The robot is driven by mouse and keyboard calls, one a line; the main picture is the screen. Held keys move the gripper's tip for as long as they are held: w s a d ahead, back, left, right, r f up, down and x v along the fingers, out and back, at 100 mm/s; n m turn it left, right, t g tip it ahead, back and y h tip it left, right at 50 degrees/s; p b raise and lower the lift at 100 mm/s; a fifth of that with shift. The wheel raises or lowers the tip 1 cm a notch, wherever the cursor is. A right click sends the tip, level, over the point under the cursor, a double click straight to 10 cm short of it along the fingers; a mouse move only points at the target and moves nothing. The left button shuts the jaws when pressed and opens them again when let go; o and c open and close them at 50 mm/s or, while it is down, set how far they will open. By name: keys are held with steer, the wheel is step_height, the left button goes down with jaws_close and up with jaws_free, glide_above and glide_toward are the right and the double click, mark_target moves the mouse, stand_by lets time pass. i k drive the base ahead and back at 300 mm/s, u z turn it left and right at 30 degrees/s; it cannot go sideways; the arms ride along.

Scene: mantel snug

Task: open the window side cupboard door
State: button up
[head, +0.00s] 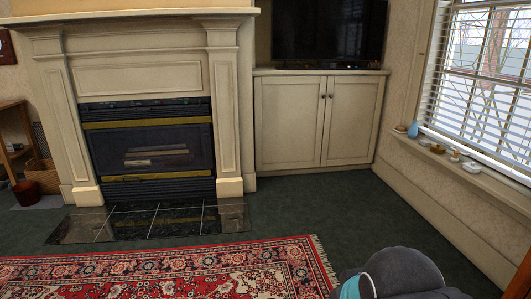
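The cupboard (320,76) is a cream built-in unit to the right of the fireplace, with two panelled doors side by side. The window side door (351,122) is the right one, nearer the window. It is shut. Its small dark round knob (329,96) sits high on the door's left edge. The left door (288,122) is also shut, with its own knob (322,96) close beside the other. My gripper is not in view. A rounded dark grey part with a teal band at the bottom right looks like my arm, well in front of the cupboard.
A dark television (328,30) stands on the cupboard. The fireplace (150,150) has a tiled hearth (150,222) on the floor. A red patterned rug (170,275) lies in front. The window ledge (465,170) holds small ornaments. The green carpet (310,205) before the cupboard is clear.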

mark_target(353, 105)
steer(key=z, duration=0.25)
steer(key=i, duration=1.9)
steer(key=z, duration=0.5)
steer(key=i, duration=2.25)
steer(key=z, duration=0.25)
